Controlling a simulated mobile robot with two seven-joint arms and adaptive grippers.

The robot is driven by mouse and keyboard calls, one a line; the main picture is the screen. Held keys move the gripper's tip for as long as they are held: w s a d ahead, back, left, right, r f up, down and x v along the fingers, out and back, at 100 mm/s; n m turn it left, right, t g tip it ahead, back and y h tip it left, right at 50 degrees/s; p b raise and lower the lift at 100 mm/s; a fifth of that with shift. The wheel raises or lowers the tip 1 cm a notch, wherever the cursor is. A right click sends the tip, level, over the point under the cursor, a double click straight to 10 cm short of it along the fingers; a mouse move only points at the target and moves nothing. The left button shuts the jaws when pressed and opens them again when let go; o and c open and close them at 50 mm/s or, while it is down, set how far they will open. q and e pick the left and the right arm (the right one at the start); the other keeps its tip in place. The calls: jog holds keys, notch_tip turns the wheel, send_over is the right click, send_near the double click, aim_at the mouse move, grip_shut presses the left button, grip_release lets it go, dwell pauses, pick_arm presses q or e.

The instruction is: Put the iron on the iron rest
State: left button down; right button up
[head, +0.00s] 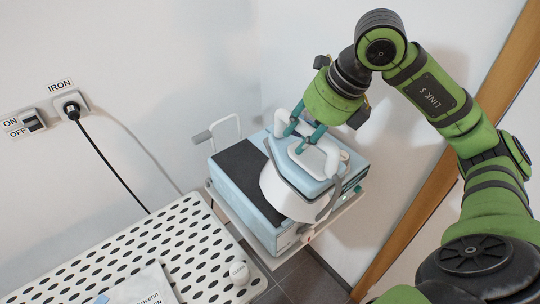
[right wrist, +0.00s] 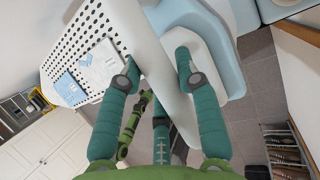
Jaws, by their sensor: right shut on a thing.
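The white and light-blue iron (head: 285,196) is at the blue iron rest (head: 262,226), over its right part. The dark pad (head: 250,172) of the rest shows bare on the left. I cannot tell whether the iron touches the rest or hovers just above it. My right gripper (head: 297,138) is shut on the iron's white handle, with its teal fingers on either side. In the right wrist view, the white handle (right wrist: 160,75) runs between the fingers.
The perforated white ironing board (head: 150,250) lies at the lower left, with a folded cloth (head: 145,288) on it. A wall stands close behind the rest. A black cord runs down from the outlet (head: 72,106). A wooden door frame (head: 430,185) is at the right.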

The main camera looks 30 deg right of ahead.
jog(key=w+a+f+p, duration=0.4)
jog(key=w+f+p, duration=0.2)
jog(key=w+f, duration=0.4)
jog(key=shift+a, duration=0.2)
jog(key=shift+w+f, duration=0.1)
jog(key=shift+f, duration=0.05)
jog(key=o, duration=0.6)
jog(key=shift+f, duration=0.25)
jog(key=o, duration=0.4)
jog(key=shift+r, duration=0.1)
jog(key=shift+r, duration=0.1)
